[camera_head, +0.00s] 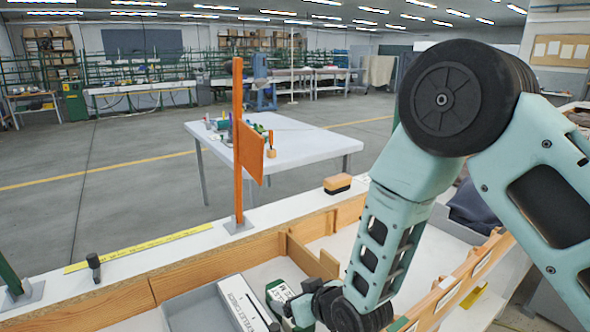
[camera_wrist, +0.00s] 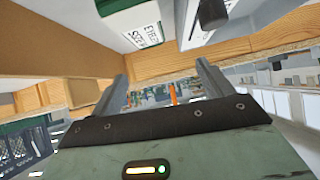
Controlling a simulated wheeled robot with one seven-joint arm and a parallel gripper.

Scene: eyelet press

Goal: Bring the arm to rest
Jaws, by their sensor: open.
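My arm (camera_head: 385,215) comes down from the right in the head view, bent at a large dark joint, with its wrist low over the wooden-walled tray. My gripper (camera_wrist: 162,82) shows in the wrist view with its two grey fingers spread apart and nothing held between them. In the head view the fingers are hard to make out beside a green box with a white label (camera_head: 280,292). That box also shows in the wrist view (camera_wrist: 138,30), beyond the fingers. I cannot tell whether the gripper touches it.
A long grey-white box (camera_head: 243,303) lies beside the green one. Wooden walls (camera_head: 200,268) surround them. An orange post (camera_head: 238,150) stands on the white ledge, with a wood-and-black block (camera_head: 337,184) and a yellow ruler (camera_head: 135,250). A white table (camera_head: 310,145) stands beyond, with open floor around it.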

